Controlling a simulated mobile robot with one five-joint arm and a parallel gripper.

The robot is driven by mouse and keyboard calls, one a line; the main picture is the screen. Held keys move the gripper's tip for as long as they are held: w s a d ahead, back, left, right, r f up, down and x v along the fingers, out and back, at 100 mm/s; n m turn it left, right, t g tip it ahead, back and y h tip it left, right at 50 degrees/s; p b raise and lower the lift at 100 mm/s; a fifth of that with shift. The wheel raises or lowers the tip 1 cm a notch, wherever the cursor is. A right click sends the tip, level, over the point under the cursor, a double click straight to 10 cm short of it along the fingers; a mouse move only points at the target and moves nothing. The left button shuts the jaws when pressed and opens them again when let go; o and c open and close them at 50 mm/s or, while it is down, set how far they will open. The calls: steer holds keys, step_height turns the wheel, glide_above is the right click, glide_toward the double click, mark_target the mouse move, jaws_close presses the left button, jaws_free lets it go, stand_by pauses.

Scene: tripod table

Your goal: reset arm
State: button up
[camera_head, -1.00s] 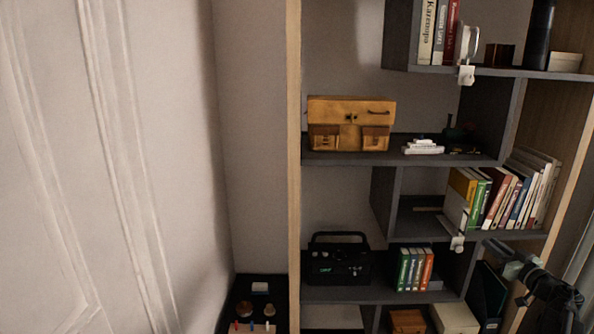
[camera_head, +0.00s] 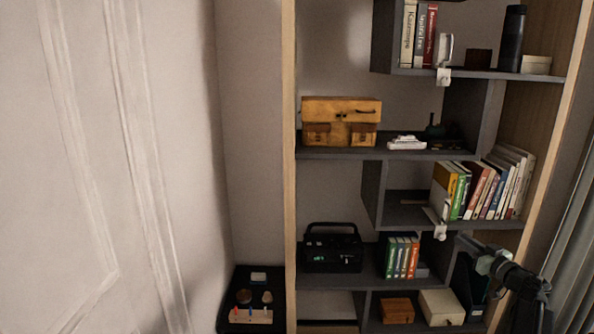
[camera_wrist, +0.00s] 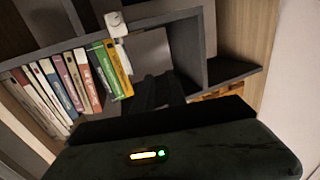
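My gripper (camera_head: 467,243) is at the lower right of the head view, at the end of my dark arm, in front of the bookshelf's lower right part. It points up and to the left. In the wrist view, my dark gripper body with small yellow and green lights fills the bottom. Dark finger shapes (camera_wrist: 160,90) reach from it toward a shelf. They blend together, so the gap between them cannot be made out. Nothing held is visible.
A bookshelf (camera_head: 289,200) holds a wooden case (camera_head: 341,122), leaning books (camera_head: 485,190), a black toolbox (camera_head: 333,250) and boxes (camera_head: 441,307). Books (camera_wrist: 65,85) and a white clamp-like piece (camera_wrist: 115,22) show near the gripper. A black tray (camera_head: 240,285) holds small items at lower left.

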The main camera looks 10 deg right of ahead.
steer(key=w+a+r+m+t+h+p, duration=0.15)
steer(key=w+a, duration=0.35)
steer(key=a, duration=0.6)
steer(key=w+a+r+m, duration=0.15)
steer(key=w+a, duration=0.35)
steer(key=a, duration=0.7)
steer(key=w+a+r+m+t, duration=0.1)
steer(key=w+a+r, duration=0.3)
steer(key=a, duration=0.7)
steer(key=s+a+f+m+g+h, duration=0.1)
steer(key=s+a+f+g, duration=0.2)
steer(key=f, duration=0.4)
steer(key=s+a+f+m+g+h, duration=0.1)
steer(key=s+f+g+h, duration=0.2)
steer(key=f, duration=0.4)
steer(key=s+a+f+m+g, duration=0.1)
steer(key=s+a+f+g, duration=0.2)
steer(key=f+g, duration=0.25)
steer(key=s+a+f+n+g+y, duration=0.1)
steer(key=s+f+g, duration=0.3)
steer(key=s, duration=0.5)
steer(key=s+a+f+n+g+y, duration=0.2)
steer(key=s+a+f+n+g, duration=0.2)
steer(key=s, duration=0.5)
steer(key=shift+s+a+f+g+p, duration=0.25)
steer(key=shift+f+g+p, duration=0.15)
steer(key=shift+f, duration=0.1)
